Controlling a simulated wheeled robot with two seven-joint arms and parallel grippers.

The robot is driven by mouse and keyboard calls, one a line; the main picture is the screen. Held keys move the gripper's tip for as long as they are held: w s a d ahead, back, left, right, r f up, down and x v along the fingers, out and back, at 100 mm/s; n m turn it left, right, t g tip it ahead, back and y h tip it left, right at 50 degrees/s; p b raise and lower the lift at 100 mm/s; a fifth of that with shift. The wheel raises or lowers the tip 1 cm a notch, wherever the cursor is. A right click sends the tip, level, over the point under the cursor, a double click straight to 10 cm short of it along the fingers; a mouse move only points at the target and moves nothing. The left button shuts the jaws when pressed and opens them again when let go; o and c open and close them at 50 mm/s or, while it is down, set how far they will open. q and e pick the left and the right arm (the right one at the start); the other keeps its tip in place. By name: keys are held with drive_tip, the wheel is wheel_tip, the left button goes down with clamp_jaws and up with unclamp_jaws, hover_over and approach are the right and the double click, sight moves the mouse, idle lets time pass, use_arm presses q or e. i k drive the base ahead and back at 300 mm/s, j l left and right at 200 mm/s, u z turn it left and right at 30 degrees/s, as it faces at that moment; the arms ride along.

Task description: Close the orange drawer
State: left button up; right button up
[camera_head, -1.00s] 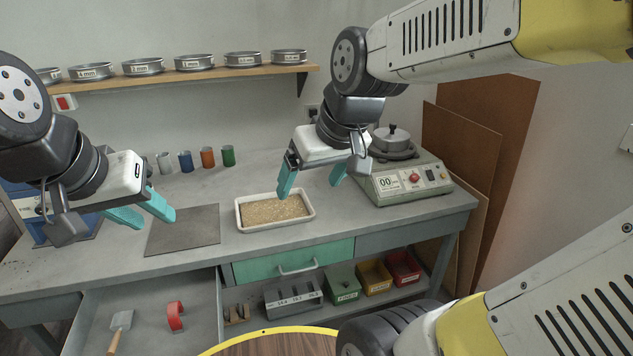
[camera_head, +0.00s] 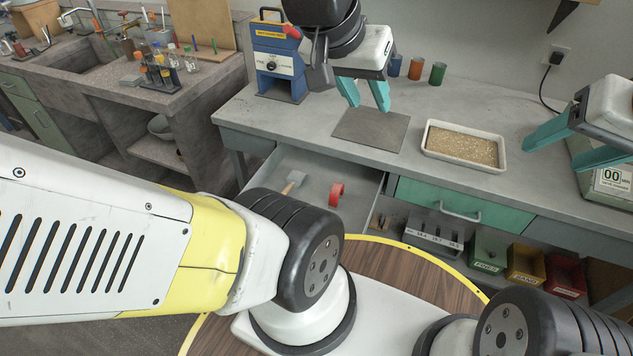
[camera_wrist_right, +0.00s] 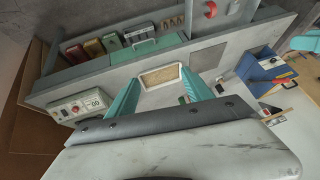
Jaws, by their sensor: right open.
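An open grey drawer (camera_head: 362,188) is pulled out under the bench, left of a shut green drawer (camera_head: 460,203). A scraper with a wooden handle (camera_head: 294,181) and a red item (camera_head: 336,194) lie inside it. My arm hides its near side, and no orange front shows. My left gripper (camera_head: 366,104) is open and empty above the dark mat on the bench. My right gripper (camera_head: 562,146) is open and empty above the bench, right of the tray; it also shows in the right wrist view (camera_wrist_right: 160,76). The open drawer shows there too (camera_wrist_right: 228,12).
A tray of sand (camera_head: 462,146) and a dark mat (camera_head: 371,130) lie on the bench. A blue device (camera_head: 280,62) stands at its left end, and coloured cups (camera_head: 416,68) at the back. Small bins (camera_head: 526,264) sit on the lower shelf. A sink counter stands at left.

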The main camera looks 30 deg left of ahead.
sight(363, 184)
drive_tip(key=u, duration=1.75)
drive_tip(key=k+l+u, duration=0.15)
drive_tip(key=u, duration=0.2)
drive_tip(key=k+l+u, duration=0.35)
drive_tip(key=i+j, duration=0.05)
drive_tip(key=i, duration=0.05)
